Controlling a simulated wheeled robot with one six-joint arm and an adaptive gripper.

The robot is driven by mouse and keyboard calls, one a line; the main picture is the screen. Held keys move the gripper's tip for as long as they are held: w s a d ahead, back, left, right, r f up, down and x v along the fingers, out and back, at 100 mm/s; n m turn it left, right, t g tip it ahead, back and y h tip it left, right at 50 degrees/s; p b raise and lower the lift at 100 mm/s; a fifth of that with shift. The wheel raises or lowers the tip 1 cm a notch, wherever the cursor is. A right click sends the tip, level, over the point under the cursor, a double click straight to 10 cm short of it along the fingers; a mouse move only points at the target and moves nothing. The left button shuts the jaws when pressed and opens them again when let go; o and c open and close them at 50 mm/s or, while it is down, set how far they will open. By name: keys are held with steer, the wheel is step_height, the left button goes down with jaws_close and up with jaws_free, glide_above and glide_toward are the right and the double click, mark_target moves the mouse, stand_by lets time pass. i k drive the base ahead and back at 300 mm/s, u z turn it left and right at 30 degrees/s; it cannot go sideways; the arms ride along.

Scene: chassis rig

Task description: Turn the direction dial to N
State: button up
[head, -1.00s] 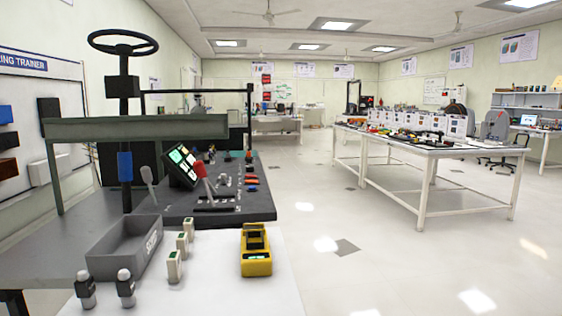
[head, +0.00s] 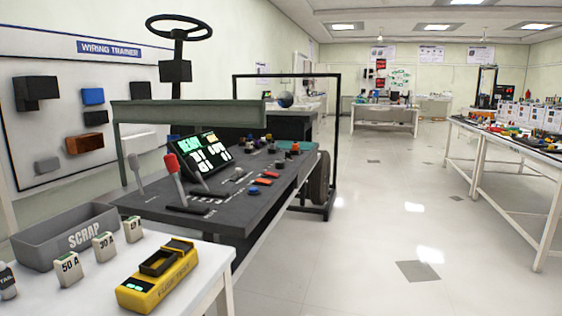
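A dark sloped control console (head: 238,207) stands left of centre in the head view. It carries several small knobs and buttons, among them a round grey knob (head: 238,173) near printed white markings. I cannot tell which control is the direction dial, nor read any N. A red-handled lever (head: 171,164) rises from a slot at the console's left, beside a grey lever (head: 135,161). A lit panel with green and white tiles (head: 205,150) stands behind them. My gripper is not in view.
A white table (head: 207,280) in front holds a yellow device (head: 157,278), a grey SCRAP bin (head: 62,240) and several labelled blocks. A steering wheel (head: 180,27) stands above the console. A black frame (head: 335,145) rises behind it. The floor (head: 380,230) to the right is clear.

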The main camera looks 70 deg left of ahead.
mark_target(279, 164)
steer(key=u, duration=2.3)
steer(key=i, duration=2.6)
steer(key=z, duration=0.3)
